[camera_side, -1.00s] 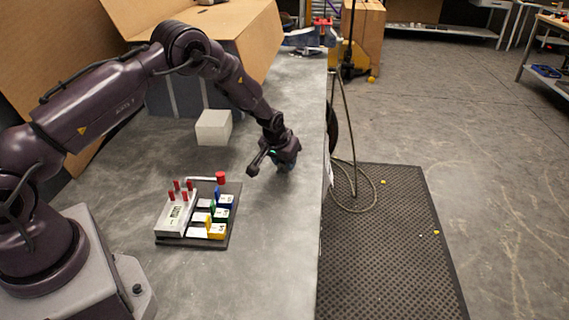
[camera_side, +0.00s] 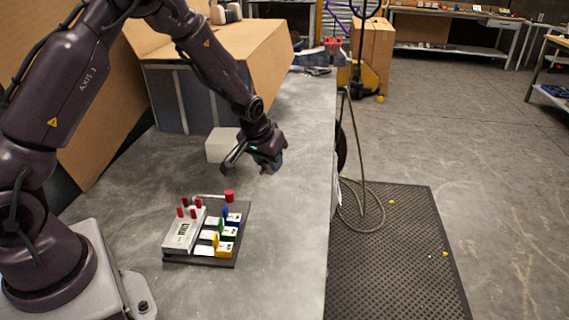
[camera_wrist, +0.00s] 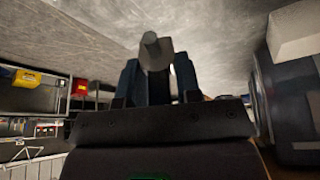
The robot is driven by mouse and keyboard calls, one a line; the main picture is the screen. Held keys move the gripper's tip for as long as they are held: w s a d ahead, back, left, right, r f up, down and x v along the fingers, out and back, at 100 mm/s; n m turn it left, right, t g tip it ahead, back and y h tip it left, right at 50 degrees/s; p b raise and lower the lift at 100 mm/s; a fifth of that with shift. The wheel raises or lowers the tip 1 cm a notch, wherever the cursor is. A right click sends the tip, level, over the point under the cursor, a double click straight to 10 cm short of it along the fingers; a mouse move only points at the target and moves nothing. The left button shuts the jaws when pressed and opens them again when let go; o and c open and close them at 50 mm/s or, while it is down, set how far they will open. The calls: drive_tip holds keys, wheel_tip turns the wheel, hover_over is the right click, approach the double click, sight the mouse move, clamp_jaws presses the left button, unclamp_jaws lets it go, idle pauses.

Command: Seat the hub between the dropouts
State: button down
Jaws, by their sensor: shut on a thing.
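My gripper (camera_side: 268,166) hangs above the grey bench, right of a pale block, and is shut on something. In the wrist view its two dark fingers (camera_wrist: 158,82) close on a small grey round part with a stub end, seemingly the hub (camera_wrist: 155,50). In the side view the held part is too small and dark to make out. I cannot pick out the dropouts in either view.
A dark board (camera_side: 243,222) with red pegs and blue, green and yellow tags lies on the near bench. The pale block (camera_side: 222,145) stands behind it. A large cardboard box (camera_side: 225,60) fills the back left. Bare bench (camera_side: 290,220) lies at right, up to its edge.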

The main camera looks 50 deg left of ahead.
drive_tip(key=s+a+n, duration=0.2)
drive_tip(key=s, duration=0.7)
drive_tip(key=s+a+n+g+y, duration=0.1)
drive_tip(key=s+a+n, duration=0.1)
drive_tip(key=s, duration=0.8)
drive_tip(key=shift+s+a+r+n+y, duration=0.2)
drive_tip(key=shift+a+r+n+y, duration=0.15)
drive_tip(key=shift+n, duration=0.25)
drive_tip(key=shift+f, duration=2.45)
drive_tip(key=shift+f, duration=0.45)
drive_tip(key=c, duration=0.7)
unclamp_jaws()
drive_tip(key=shift+c, duration=0.2)
